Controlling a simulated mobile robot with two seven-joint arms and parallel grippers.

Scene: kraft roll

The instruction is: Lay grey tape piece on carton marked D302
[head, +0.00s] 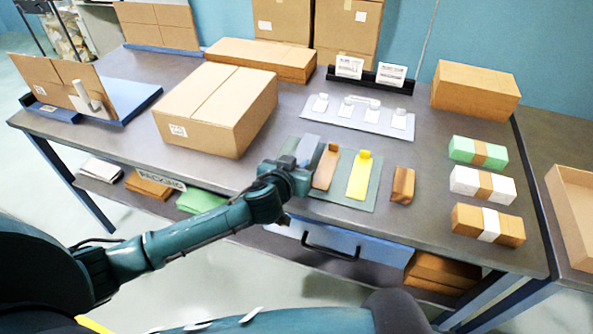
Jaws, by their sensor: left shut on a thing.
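The grey tape piece (308,147) lies at the left of a grey-green mat (371,193), left of a brown piece (326,166) and a yellow piece (359,176). My left gripper (302,167) is at the near end of the grey piece and is shut on it; the jaws hide that end. A large closed carton (222,100) stands left of the mat, with a small white label (178,130) on its front. I cannot read D302 on any carton. My right gripper is not in view.
Other cartons (262,58) (475,88) stand at the back. A white tray (358,115) with several small white items lies behind the mat. A brown block (402,185) and banded stacks (482,186) are to the right. Grey table shows between carton and mat.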

